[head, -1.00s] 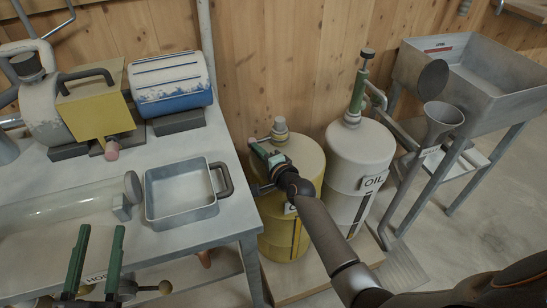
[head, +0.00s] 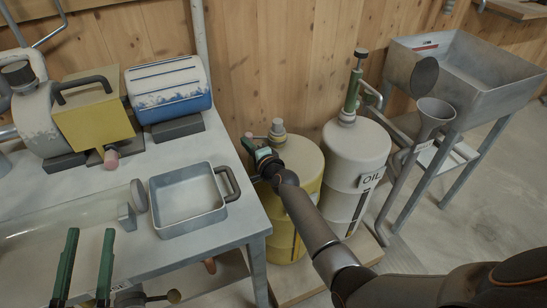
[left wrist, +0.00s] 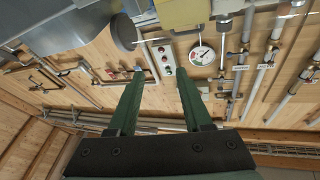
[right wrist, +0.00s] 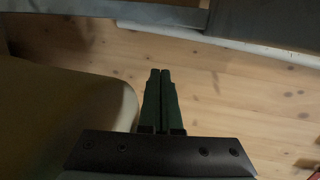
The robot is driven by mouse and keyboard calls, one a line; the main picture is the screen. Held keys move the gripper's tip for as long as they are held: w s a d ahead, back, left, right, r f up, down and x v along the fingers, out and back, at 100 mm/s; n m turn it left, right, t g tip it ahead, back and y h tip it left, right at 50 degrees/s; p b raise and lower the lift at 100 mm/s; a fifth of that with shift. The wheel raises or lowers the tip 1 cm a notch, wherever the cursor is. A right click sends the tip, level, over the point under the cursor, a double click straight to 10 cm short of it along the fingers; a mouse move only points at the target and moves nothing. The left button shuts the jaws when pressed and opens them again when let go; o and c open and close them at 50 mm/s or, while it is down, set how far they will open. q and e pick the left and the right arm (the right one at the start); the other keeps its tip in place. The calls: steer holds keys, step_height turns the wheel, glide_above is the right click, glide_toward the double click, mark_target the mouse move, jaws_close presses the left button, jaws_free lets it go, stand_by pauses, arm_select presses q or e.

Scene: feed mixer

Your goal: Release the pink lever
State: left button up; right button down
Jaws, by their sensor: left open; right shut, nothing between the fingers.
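I cannot tell for certain which belongs to the lever. My right gripper (head: 250,145) is at the tank's upper left, close to the first tip; contact cannot be made out. In the right wrist view its fingers (right wrist: 160,72) are together and empty. My left gripper (head: 90,234) is open and empty above the table's front; its spread fingers show in the left wrist view (left wrist: 160,78).
A grey metal tray (head: 188,200) sits on the table, with a clear tube (head: 70,222) to its left. A white oil tank (head: 355,160) stands right of the yellow one. A grey sink (head: 470,80) and funnel (head: 436,112) are farther right. Floor at far right is free.

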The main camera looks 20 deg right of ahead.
arm_select(q)
step_height(320, 180, up, 6)
steer(key=s+m+t+h+b, duration=0.1)
steer(key=s+m+t+h, duration=0.1)
steer(key=s+h, duration=0.1)
steer(key=shift+d+m, duration=0.3)
steer(key=shift+d, duration=0.05)
arm_select(e)
steer(key=shift+w+d, duration=0.1)
steer(key=shift+w, duration=1)
steer(key=shift+s, duration=0.1)
